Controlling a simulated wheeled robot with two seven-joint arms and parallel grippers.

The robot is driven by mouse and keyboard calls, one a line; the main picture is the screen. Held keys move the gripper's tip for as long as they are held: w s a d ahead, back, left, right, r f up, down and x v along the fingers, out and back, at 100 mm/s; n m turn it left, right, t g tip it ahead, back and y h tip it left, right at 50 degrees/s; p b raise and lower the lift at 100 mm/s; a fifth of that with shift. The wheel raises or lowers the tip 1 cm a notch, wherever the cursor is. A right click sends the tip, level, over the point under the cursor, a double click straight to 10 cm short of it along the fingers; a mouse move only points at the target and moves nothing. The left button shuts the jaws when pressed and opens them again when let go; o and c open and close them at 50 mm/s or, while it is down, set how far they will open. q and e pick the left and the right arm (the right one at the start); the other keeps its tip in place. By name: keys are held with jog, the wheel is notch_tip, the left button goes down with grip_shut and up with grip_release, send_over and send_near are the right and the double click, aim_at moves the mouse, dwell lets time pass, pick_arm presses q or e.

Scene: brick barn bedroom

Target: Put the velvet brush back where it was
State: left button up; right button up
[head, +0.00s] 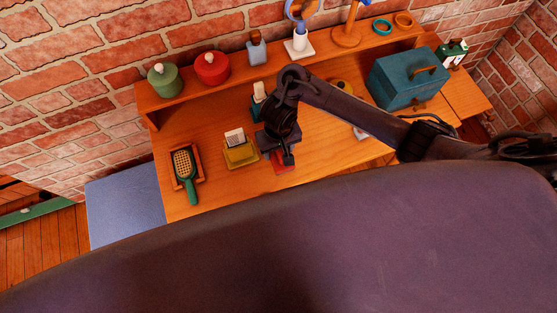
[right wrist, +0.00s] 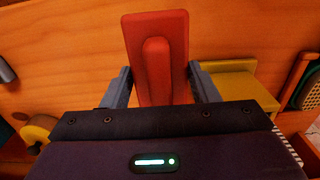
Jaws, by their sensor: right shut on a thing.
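The velvet brush, a red block with a raised rounded grip along its back (right wrist: 158,70), is between the fingers of my right gripper (right wrist: 160,85). In the head view a red part of it (head: 283,164) shows below the gripper (head: 281,150), which is shut on it. Most of it is hidden there by my wrist. I cannot tell whether it touches the desk. A yellow tray (head: 240,158) stands just left of the gripper, with a pale striped item in it. It also shows in the right wrist view (right wrist: 238,85). My left gripper is not in view.
A green hairbrush (head: 186,170) lies in a brown tray at the desk's left. A teal holder (head: 257,112) stands behind my gripper. A blue box (head: 408,79) is at the right. The back shelf holds a green jar (head: 165,80) and red jar (head: 211,68).

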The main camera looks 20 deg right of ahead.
notch_tip(320, 180, down, 5)
jog(key=b, duration=0.3)
jog(key=shift+f, duration=0.1)
jog(key=o, duration=0.9)
jog(key=shift+r, duration=0.25)
notch_tip(320, 180, up, 12)
jog(key=p, duration=0.9)
jog(key=shift+f+p, duration=0.1)
jog(key=shift+p, duration=0.25)
